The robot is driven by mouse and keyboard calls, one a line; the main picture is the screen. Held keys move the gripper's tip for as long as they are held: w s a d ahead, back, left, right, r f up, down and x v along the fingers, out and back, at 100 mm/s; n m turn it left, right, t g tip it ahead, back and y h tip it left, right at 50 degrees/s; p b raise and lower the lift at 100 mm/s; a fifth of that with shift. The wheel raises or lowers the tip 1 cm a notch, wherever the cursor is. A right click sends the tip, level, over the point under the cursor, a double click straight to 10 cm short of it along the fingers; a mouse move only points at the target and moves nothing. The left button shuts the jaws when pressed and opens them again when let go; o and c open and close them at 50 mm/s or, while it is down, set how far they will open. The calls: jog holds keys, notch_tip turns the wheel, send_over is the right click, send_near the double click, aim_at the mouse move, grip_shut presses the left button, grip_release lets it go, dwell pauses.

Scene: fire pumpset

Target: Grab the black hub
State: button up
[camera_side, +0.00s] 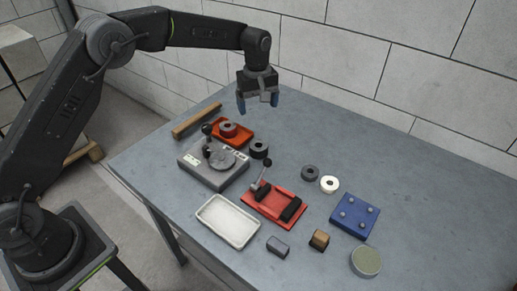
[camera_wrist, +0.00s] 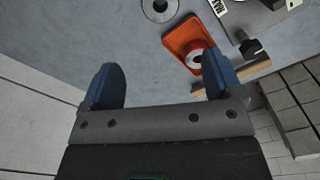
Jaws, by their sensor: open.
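The black hub (camera_side: 259,148) is a short dark ring lying flat on the grey table, right of the orange tray. The wrist view shows bare table between the fingers (camera_wrist: 162,78). A darker grey ring (camera_side: 310,172) and a white ring (camera_side: 329,184) lie farther right.
The orange tray (camera_side: 246,139) holds a red ring (camera_side: 228,130). A grey lever fixture (camera_side: 205,172), red fixture (camera_side: 262,208), white tray (camera_side: 229,233) and blue block (camera_side: 355,216) stand nearby. A wooden bar (camera_side: 196,121) lies at back left. The table's back right is clear.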

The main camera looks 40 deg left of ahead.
notch_tip(320, 180, down, 2)
send_over(258, 145)
jog(key=f, duration=0.7)
jog(key=shift+d+f, duration=0.25)
jog(key=shift+f, duration=0.1)
jog(key=shift+s+d+f, duration=0.1)
jog(key=shift+s+f, duration=0.1)
jog(key=shift+f, duration=1.2)
jog(key=shift+s+d+f, duration=0.1)
jog(key=shift+s+f, duration=0.1)
jog(key=shift+f, duration=1.15)
jog(key=shift+r, duration=0.1)
jog(key=c, duration=1.3)
